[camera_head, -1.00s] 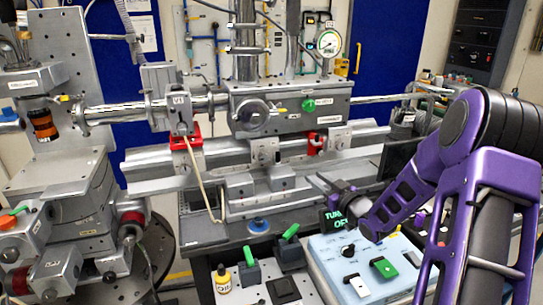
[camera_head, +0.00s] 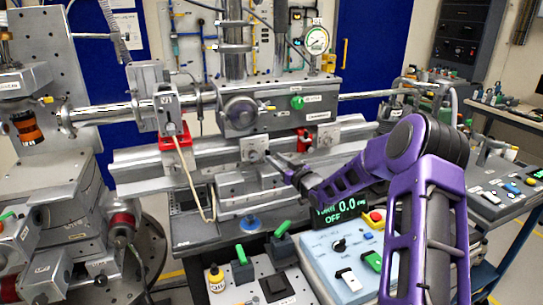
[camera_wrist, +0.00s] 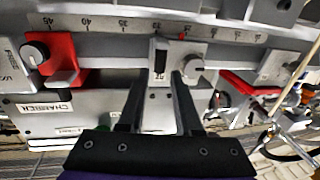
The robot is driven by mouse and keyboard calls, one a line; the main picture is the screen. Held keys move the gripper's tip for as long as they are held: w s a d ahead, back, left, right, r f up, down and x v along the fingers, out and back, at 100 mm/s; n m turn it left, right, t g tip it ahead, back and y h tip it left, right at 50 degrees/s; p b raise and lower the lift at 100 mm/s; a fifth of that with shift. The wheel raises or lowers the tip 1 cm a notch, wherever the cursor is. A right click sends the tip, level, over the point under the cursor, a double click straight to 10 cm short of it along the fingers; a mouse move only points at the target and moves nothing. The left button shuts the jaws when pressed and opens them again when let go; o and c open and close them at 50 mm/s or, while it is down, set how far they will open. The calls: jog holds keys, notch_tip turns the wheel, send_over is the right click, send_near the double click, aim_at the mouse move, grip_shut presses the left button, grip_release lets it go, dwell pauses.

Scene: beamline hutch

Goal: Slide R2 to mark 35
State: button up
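A grey rider (camera_wrist: 172,60) with a round knob, a dark slot and a small label, which seems to read R2, sits on the scaled rail (camera_wrist: 105,24) in the wrist view. A small red mark at its top edge lies right of the 30; the 35 is further left. In the head view the middle grey rider (camera_head: 253,148) is on the rail, left of my gripper (camera_head: 272,162). In the wrist view my gripper (camera_wrist: 158,85) is open, its fingers apart below and over the rider's lower part. I cannot tell whether they touch it.
A red clamp with a knob (camera_wrist: 62,62) is on the rail to the left, and another red piece (camera_wrist: 247,84) is to the right. The rail between the left clamp and the grey rider looks clear. A chamber block (camera_wrist: 55,110) lies beyond the fingers.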

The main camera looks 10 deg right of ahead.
aim_at(269, 154)
jog(key=shift+x, duration=1.55)
grip_shut()
